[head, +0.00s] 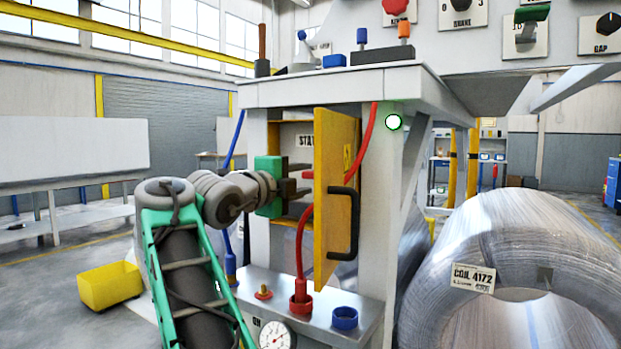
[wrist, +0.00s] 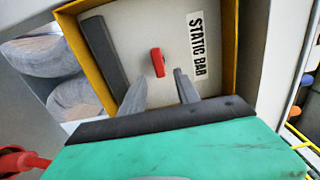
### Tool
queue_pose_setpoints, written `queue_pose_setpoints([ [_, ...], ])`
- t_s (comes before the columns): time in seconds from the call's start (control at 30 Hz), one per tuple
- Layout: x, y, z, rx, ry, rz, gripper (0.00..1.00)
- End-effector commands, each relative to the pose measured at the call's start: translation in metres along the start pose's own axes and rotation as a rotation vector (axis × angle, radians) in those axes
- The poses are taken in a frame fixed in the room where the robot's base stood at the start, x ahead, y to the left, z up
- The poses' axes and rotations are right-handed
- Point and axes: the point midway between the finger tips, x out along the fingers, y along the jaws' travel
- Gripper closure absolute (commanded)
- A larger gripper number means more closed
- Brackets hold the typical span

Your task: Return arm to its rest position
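My gripper (head: 298,181) is at the front of a yellow-framed box labelled "STATIC BAR", left of its open orange door (head: 333,240). In the wrist view my gripper (wrist: 160,78) has its two grey fingers apart, with nothing between them. A small red switch lever (wrist: 157,62) stands on the pale box panel just beyond the fingertips; I cannot tell whether they touch it. My arm reaches up from the lower left. In the head view the gripper and door partly hide the box's inside.
The door's black handle (head: 344,222) and a red hose (head: 301,235) are close right of my gripper. Below is a grey ledge (head: 262,290) with a blue ring (head: 345,318) and a gauge (head: 276,337). A large wire coil (head: 530,240) stands at right, a yellow bin (head: 109,286) at left.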

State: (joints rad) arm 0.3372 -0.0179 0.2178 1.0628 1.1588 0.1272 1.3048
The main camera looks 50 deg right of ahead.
Motion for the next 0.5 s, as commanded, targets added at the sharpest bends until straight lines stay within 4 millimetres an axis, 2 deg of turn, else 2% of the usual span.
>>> queue_pose_setpoints([
  [0.1, -0.024, -0.001, 0.001, 0.000, -0.004, 0.000, 0.62],
  [0.2, -0.034, -0.001, 0.000, 0.000, -0.002, 0.000, 0.62],
  [0.5, -0.036, 0.000, 0.000, -0.001, 0.001, 0.000, 0.62],
])
